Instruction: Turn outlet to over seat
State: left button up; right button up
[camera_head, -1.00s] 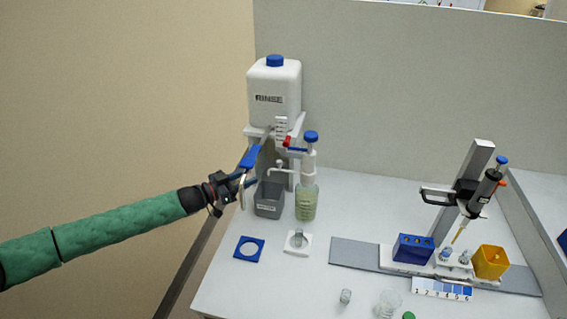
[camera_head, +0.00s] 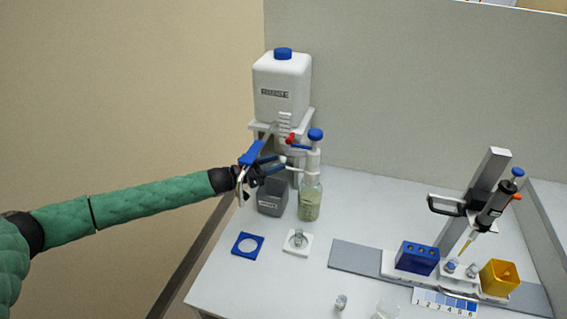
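The dispenser (camera_head: 314,157) with a blue knob stands on a bottle of pale green liquid (camera_head: 310,203). Its thin white outlet (camera_head: 293,169) points left, toward the grey bin (camera_head: 272,198); its tip is hidden by my gripper. The white square seat (camera_head: 296,251) holds a small clear vial (camera_head: 298,238) and lies in front of the bottle. My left gripper (camera_head: 272,154) is beside the outlet, at its left end, with its blue fingers apart. I cannot tell whether it touches the outlet. My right gripper is out of view.
A white RINSE tank (camera_head: 281,88) stands on a raised stand behind, with a red tap (camera_head: 291,138). A blue square ring (camera_head: 248,254) lies left of the seat. A pipette stand (camera_head: 487,192), blue rack (camera_head: 417,258) and yellow cup (camera_head: 499,278) are at right.

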aim_at(283, 161)
pick_arm(q)
jog(key=x, duration=0.2)
jog(key=shift+w+d+f, duration=0.15)
jog(key=shift+d, duration=0.15)
jog(key=shift+w+d+b, duration=0.1)
jog(key=shift+d+b, duration=0.05)
jog(key=shift+b, duration=0.2)
jog(key=shift+w+d, duration=0.1)
jog(key=shift+d, duration=0.05)
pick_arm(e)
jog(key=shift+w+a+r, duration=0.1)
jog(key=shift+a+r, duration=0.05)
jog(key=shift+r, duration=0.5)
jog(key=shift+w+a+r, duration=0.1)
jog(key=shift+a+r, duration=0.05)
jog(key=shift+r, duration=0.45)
pick_arm(q)
jog(key=shift+d, duration=0.1)
grip_shut()
